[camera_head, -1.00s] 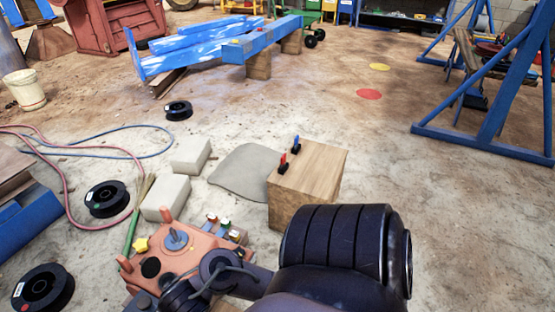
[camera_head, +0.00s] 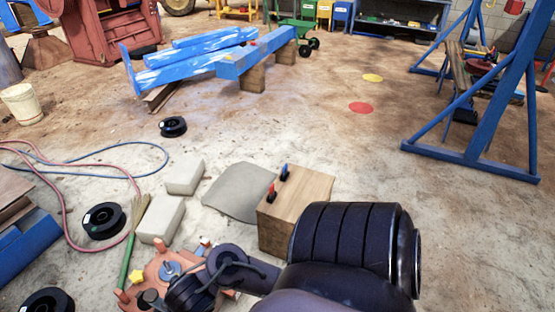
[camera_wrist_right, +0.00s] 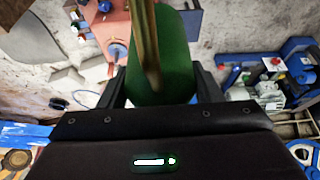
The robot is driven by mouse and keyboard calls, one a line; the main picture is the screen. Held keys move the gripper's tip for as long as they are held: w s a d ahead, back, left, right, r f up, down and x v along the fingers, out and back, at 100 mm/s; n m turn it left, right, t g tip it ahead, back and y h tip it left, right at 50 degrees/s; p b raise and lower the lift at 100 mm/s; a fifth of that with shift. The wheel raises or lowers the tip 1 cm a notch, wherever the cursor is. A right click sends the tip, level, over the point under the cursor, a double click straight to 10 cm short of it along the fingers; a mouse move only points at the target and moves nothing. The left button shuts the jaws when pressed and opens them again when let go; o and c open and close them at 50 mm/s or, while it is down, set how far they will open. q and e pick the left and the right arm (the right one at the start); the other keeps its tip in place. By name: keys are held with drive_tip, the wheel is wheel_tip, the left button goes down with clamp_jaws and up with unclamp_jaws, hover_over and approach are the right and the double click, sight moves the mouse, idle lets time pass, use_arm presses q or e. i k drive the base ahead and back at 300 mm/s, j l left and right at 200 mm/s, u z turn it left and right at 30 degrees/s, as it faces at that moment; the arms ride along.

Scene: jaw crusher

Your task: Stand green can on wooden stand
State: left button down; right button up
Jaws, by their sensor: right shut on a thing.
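The green can (camera_wrist_right: 180,70) is between the two fingers of my right gripper (camera_wrist_right: 160,90) in the right wrist view. The gripper is shut on it. A brownish-gold strip runs along the can's near side; I cannot tell what it is. In the head view the can and right fingertips are hidden behind my dark arm and wrist. A wooden block (camera_head: 308,198), apparently the wooden stand, is on the floor beyond my right arm, with a red and a blue peg on its top left edge. My left gripper is out of view.
An orange board with pegs (camera_head: 140,285) is partly behind my wrist. Two pale blocks (camera_head: 161,219) (camera_head: 185,177), a grey mat (camera_head: 238,190) and a green-handled broom (camera_head: 130,245) lie nearby. Black spools (camera_head: 103,221) and hoses are at left. Floor beyond the wooden block is clear.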

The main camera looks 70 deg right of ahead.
sight(305, 199)
drive_tip(key=k+l+z, duration=0.15)
drive_tip(key=l+z, duration=0.2)
drive_tip(key=l, duration=1.25)
drive_tip(key=l+z, duration=0.35)
drive_tip(key=l, duration=1.3)
